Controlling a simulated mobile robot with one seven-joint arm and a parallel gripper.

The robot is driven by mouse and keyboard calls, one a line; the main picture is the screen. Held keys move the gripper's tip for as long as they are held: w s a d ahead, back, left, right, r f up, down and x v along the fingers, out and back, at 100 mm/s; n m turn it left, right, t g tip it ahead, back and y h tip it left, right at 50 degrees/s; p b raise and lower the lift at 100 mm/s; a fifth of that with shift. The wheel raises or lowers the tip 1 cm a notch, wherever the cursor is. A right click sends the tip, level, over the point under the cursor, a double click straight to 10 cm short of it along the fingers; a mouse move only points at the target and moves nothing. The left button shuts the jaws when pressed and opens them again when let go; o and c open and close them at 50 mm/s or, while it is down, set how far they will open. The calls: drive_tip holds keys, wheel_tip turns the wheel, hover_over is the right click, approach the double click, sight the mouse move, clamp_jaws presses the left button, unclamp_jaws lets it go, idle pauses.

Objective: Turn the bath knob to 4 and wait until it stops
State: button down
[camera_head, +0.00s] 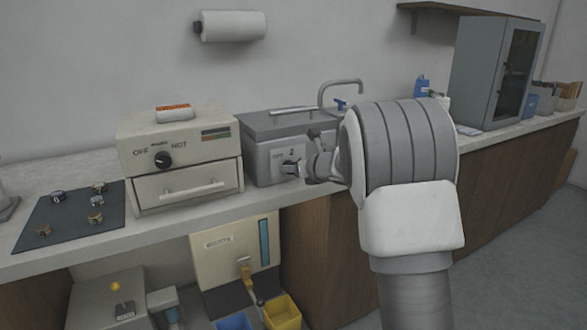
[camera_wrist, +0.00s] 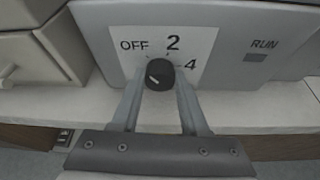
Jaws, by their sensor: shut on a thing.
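The bath (camera_head: 262,158) is a grey lidded box on the counter, right of the cream oven. Its dark round knob (camera_wrist: 160,73) sits on a white plate marked OFF at left, 2 at top and 4 at right. A short white mark shows on the left part of the knob's face; which label it stands for is unclear. My gripper (camera_wrist: 158,88) is shut on the knob, one finger on each side. The RUN window (camera_wrist: 255,58) right of the plate looks dark. In the head view my gripper (camera_head: 308,168) meets the bath's front, partly hidden by my wrist.
The cream oven (camera_head: 180,140) with an OFF–HOT knob stands close on the left. A tap (camera_head: 340,85) stands behind the bath. A grey cabinet (camera_head: 485,75) stands at the right end.

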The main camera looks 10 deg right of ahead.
drive_tip(key=shift+d+r+m+y+p, duration=0.15)
drive_tip(key=shift+m+y+p, duration=0.35)
drive_tip(key=shift+m+p, duration=0.4)
drive_tip(key=shift+w+d+m+g+y+p, duration=0.1)
drive_tip(key=shift+m+g+y+p, duration=0.2)
drive_tip(key=shift+m+y+p, duration=0.45)
drive_tip(key=m, duration=0.1)
drive_tip(key=m+y+p, duration=0.1)
drive_tip(key=shift+f+m+y, duration=0.25)
drive_tip(key=shift+f+m, duration=0.05)
drive_tip(key=shift+m, duration=0.05)
drive_tip(key=shift+d+f+m+y, duration=0.15)
drive_tip(key=shift+m+y, duration=0.45)
drive_tip(key=shift+m, duration=0.4)
drive_tip(key=m, duration=0.1)
drive_tip(key=m+t+y+b, duration=0.1)
drive_tip(key=m, duration=0.3)
drive_tip(key=shift+f+t+y+b, duration=0.3)
drive_tip(key=shift+f+t+y, duration=0.05)
drive_tip(key=shift+t+y, duration=0.05)
drive_tip(key=m+t+b, duration=0.1)
drive_tip(key=m, duration=0.2)
drive_tip(key=shift+f+m+y, duration=0.1)
drive_tip(key=shift+m+y, duration=0.2)
drive_tip(key=shift+m, duration=0.1)
drive_tip(key=shift+m+t+b, duration=0.6)
drive_tip(key=shift+m+b, duration=0.25)
drive_tip(key=shift+m, duration=0.75)
